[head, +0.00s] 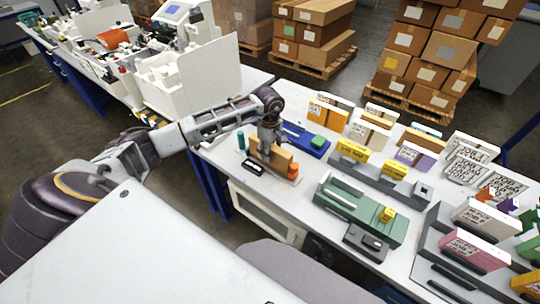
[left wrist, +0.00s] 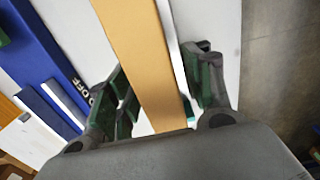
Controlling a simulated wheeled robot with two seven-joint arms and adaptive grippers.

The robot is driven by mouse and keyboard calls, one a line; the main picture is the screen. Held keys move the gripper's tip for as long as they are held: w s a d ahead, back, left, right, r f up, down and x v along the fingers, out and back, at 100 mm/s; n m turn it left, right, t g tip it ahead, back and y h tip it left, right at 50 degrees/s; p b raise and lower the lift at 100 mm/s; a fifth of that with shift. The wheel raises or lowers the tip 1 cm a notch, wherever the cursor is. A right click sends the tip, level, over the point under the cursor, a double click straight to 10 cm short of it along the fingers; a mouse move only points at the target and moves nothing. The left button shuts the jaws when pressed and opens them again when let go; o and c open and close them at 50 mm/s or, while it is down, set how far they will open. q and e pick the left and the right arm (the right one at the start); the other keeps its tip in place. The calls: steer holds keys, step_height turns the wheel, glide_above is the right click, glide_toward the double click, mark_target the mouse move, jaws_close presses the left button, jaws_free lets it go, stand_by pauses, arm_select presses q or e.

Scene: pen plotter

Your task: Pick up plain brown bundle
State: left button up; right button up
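A plain tan-brown bundle (head: 283,160) stands on edge in a low holder at the near left of the white table. My left gripper (head: 268,146) is over it from above and covers part of it. In the left wrist view the bundle (left wrist: 145,55) runs between the two fingers of the left gripper (left wrist: 160,95). The fingers are apart, one on each side. A light gap shows between the bundle and the right-hand finger; contact on the other side is unclear. My right gripper is not in view.
A blue device (head: 305,140) with a green block lies close behind the bundle. A small black item (head: 254,166) and a teal cylinder (head: 241,140) are close by. Yellow blocks (head: 353,151) and a green machine (head: 358,212) stand to the right. The table's front edge is near.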

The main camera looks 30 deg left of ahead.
arm_select(q)
jaws_close()
